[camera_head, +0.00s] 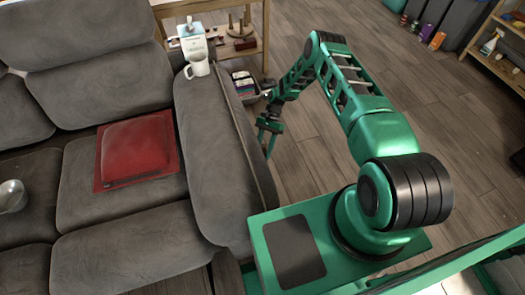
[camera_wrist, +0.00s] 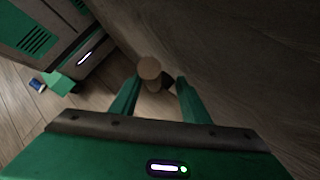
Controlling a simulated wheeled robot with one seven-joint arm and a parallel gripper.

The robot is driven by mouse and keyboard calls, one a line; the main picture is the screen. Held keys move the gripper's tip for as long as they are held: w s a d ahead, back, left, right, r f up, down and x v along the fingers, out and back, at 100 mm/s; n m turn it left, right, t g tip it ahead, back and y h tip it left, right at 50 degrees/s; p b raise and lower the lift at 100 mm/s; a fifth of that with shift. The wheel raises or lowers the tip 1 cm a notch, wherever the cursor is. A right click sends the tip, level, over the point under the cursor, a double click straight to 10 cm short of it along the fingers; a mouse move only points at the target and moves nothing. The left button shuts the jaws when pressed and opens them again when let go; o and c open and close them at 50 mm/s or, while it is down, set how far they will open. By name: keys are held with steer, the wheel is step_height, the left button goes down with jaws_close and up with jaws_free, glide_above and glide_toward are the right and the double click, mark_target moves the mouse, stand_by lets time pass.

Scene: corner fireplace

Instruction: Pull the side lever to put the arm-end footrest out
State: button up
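The grey sofa (camera_head: 225,170) fills the left of the head view, its arm-end seat (camera_head: 130,240) beside the right armrest. My gripper (camera_head: 270,132) is low beside the outer face of that armrest. In the wrist view my gripper (camera_wrist: 157,80) has its two fingers apart. A round wooden knob (camera_wrist: 149,68), seemingly the side lever's end, shows between and just beyond the fingertips, nearer the left one. I cannot tell whether a finger touches it. The lever is hidden in the head view, and I see no footrest standing out.
A red cushion (camera_head: 138,148) lies on the seat. A white mug (camera_head: 197,60) stands on the armrest. A wooden side table (camera_head: 243,50) and a basket (camera_head: 245,84) are behind my gripper. Open wooden floor (camera_head: 310,145) lies right of the sofa.

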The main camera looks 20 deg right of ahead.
steer(key=v, duration=1)
steer(key=shift+w+d+r, duration=0.25)
steer(key=shift+w, duration=0.05)
